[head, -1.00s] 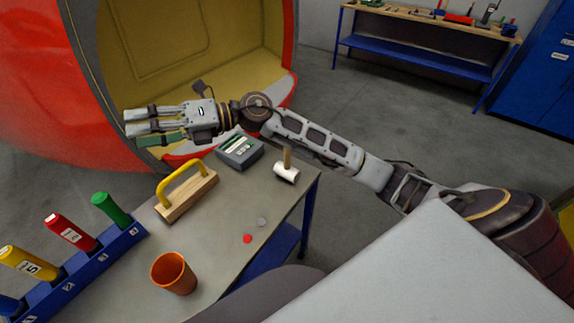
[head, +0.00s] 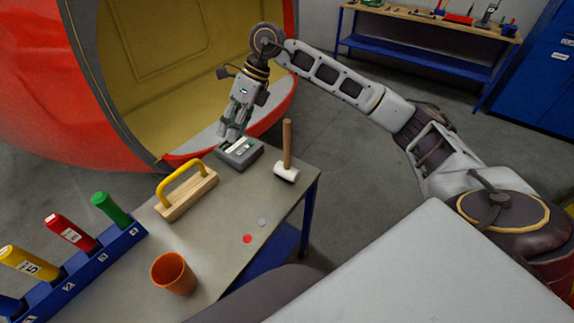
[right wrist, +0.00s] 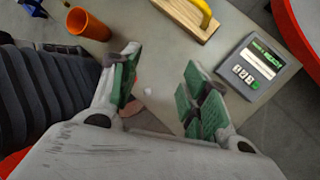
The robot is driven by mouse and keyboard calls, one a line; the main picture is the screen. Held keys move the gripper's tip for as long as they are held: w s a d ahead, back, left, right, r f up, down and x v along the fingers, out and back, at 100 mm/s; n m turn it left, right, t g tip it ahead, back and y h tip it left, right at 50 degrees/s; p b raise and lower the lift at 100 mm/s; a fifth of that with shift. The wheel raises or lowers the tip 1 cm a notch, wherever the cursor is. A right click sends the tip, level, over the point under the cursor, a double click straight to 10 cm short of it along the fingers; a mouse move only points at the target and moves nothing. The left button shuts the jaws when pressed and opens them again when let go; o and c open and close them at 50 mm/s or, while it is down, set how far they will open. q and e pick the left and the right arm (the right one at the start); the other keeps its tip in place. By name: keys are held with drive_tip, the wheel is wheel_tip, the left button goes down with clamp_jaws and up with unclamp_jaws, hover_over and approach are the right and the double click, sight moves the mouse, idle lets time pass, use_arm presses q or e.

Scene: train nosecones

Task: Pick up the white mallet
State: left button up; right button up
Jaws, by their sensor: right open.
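The white mallet (head: 286,173) rests on the workbench (head: 225,230) near its right edge, with its white head down and its wooden handle standing upright. My right gripper (head: 231,140) points down, to the left of the mallet, and in the head view overlaps the grey device. It is open and holds nothing, with its green finger pads apart in the right wrist view (right wrist: 162,90). I cannot make out the mallet in the right wrist view. My left gripper is not in view.
A grey device (head: 240,155), a wooden block with a yellow handle (head: 186,193) and an orange cup (head: 173,274) stand on the bench. A blue rack (head: 95,268) holds coloured handles at left. Red (head: 247,239) and grey (head: 262,222) discs lie near the front edge.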

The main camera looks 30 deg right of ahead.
sight(288, 119)
drive_tip(key=d+r+h, duration=0.1)
drive_tip(key=d+h, duration=0.1)
drive_tip(key=d, duration=0.3)
drive_tip(key=d+r+m+h, duration=0.1)
drive_tip(key=d+r+h, duration=0.1)
drive_tip(key=d, duration=0.4)
drive_tip(key=d+r+m+h, duration=0.1)
drive_tip(key=d+h, duration=0.1)
drive_tip(key=d, duration=0.3)
drive_tip(key=shift+s+d+r+g, duration=0.1)
drive_tip(key=shift+d+r+g, duration=0.05)
drive_tip(key=shift+d+g, duration=0.2)
drive_tip(key=shift+f+b, duration=0.4)
drive_tip(key=shift+f, duration=3.9)
